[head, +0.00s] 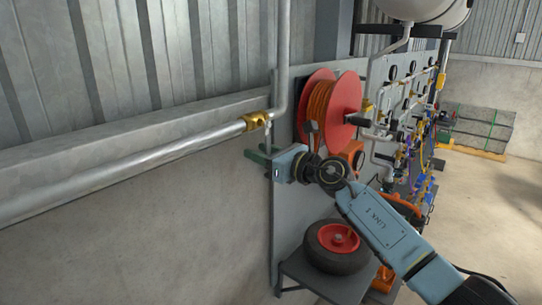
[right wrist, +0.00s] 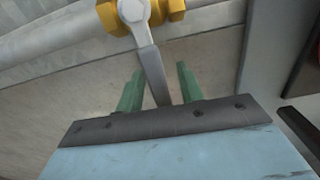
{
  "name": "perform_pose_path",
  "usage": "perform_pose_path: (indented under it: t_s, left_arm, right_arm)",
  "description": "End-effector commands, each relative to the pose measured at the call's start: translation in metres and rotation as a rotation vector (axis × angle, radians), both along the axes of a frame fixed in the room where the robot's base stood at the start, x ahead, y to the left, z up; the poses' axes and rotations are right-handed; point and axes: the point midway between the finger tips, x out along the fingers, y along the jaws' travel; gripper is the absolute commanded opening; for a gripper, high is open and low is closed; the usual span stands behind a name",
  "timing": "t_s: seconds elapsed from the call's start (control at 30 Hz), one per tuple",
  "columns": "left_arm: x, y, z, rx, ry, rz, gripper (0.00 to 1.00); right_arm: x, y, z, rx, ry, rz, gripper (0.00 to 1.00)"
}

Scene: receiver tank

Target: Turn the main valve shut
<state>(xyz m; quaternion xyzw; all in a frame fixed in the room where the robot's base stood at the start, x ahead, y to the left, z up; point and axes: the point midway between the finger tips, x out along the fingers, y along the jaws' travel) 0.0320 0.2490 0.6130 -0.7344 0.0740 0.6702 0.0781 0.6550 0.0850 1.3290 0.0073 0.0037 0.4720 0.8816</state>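The main valve has a brass body (head: 256,121) on the grey pipe along the wall, and it also shows at the top of the right wrist view (right wrist: 158,10). Its grey lever (right wrist: 152,68) hangs down from the valve, across the line of the pipe. My right gripper (head: 252,154) is just below the valve. In the right wrist view its two green fingers (right wrist: 160,85) stand apart, with the lever's lower end between them. A gap shows on the right side of the lever; contact with the left finger is hard to tell. My left gripper is out of view.
A grey panel edge stands right of the valve, carrying a red hose reel (head: 345,100). A black wheel with a red hub (head: 338,241) is below my right arm. Gauges and pipework fill the panel farther right. The wall below the pipe (head: 130,172) is clear.

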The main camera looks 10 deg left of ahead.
Motion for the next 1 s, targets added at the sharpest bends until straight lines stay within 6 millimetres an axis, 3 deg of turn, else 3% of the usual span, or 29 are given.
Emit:
perform_pose_path:
  t_s: [0.27,0.8,1.0]
  left_arm:
    - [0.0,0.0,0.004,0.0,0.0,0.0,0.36]
    - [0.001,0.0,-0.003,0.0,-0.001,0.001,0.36]
    - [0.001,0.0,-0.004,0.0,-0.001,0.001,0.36]
  right_arm:
    - [-0.014,-0.024,-0.001,-0.003,-0.003,-0.002,0.37]
    - [-0.066,-0.099,-0.002,-0.002,0.001,0.0,0.37]
    - [-0.073,-0.11,-0.001,0.0,0.002,0.0,0.37]
